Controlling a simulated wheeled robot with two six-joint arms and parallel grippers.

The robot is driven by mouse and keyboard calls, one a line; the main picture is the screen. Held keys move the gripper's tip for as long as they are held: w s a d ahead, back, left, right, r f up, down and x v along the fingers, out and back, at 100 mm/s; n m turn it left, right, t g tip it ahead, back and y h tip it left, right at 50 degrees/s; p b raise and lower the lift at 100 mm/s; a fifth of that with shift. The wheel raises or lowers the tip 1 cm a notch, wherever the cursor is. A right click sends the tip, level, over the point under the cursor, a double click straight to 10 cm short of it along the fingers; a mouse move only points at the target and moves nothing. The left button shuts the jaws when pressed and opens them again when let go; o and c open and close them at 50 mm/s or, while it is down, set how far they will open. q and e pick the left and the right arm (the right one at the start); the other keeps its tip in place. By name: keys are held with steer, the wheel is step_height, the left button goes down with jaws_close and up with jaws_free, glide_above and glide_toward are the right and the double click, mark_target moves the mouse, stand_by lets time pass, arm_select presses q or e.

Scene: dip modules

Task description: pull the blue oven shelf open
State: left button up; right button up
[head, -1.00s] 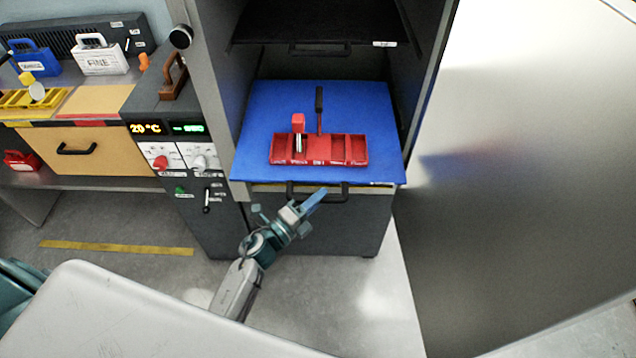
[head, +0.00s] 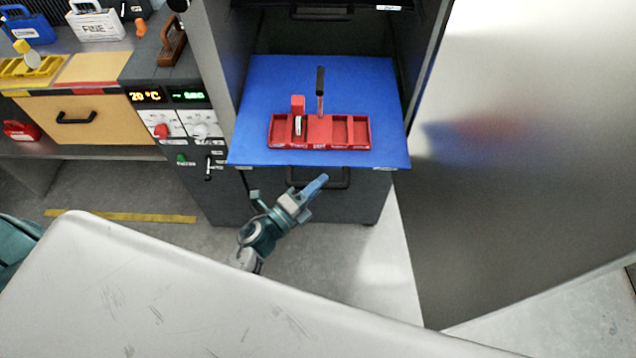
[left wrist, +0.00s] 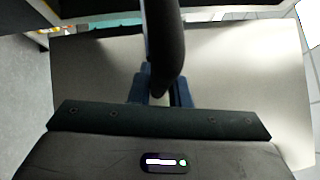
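The blue oven shelf (head: 255,110) sits in the open oven and sticks out past its front. A black handle (head: 340,180) hangs below its front edge. My left gripper (head: 316,184) is at the middle of this handle, its blue fingers overlapping it. In the left wrist view the dark handle bar (left wrist: 165,50) runs between the blue fingers (left wrist: 161,92), which look closed around it. A red compartment tray (head: 320,146) stands on the shelf, holding an upright red-topped piece and a black-handled tool. My right gripper is not in view.
The metal oven door (head: 530,170) stands wide open at the right. A pale scratched surface (head: 180,290) fills the foreground and hides part of my left arm. A control panel (head: 185,125) and a bench drawer (head: 90,120) are at the left. Another shelf is above.

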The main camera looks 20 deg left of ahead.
arm_select(q)
steer(key=o, duration=0.4)
steer(key=shift+s+a, duration=0.1)
steer(key=shift+s+a+f+b, duration=0.15)
steer(key=shift+s+f+b, duration=0.1)
steer(key=shift+s+b, duration=0.05)
steer(key=b+v, duration=0.4)
steer(key=v, duration=0.6)
steer(key=shift+r, duration=0.2)
